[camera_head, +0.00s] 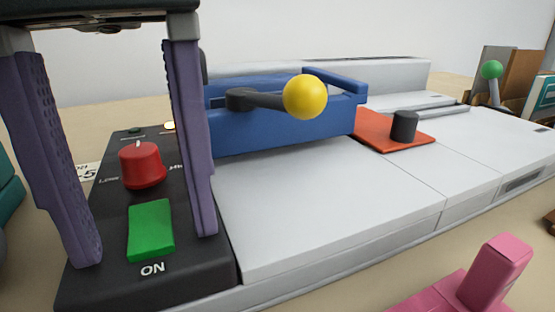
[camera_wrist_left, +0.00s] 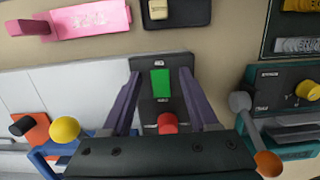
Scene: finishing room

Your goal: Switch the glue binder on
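The glue binder (camera_head: 320,205) is a long pale grey machine with a blue clamp, a yellow-knobbed lever and a black control panel at its left end. The panel carries a green button (camera_head: 151,229) marked ON and a red dial (camera_head: 142,166). In the left wrist view the green button (camera_wrist_left: 160,82) shows between the fingertips. Contact with it cannot be told. My right gripper is not in view.
A yellow ball (camera_head: 305,97) on a lever sticks out near my left gripper. An orange plate (camera_head: 392,130) with a black knob lies on the binder. A pink device (camera_head: 480,284) stands in front. A teal machine (camera_wrist_left: 290,90) shows in the wrist view.

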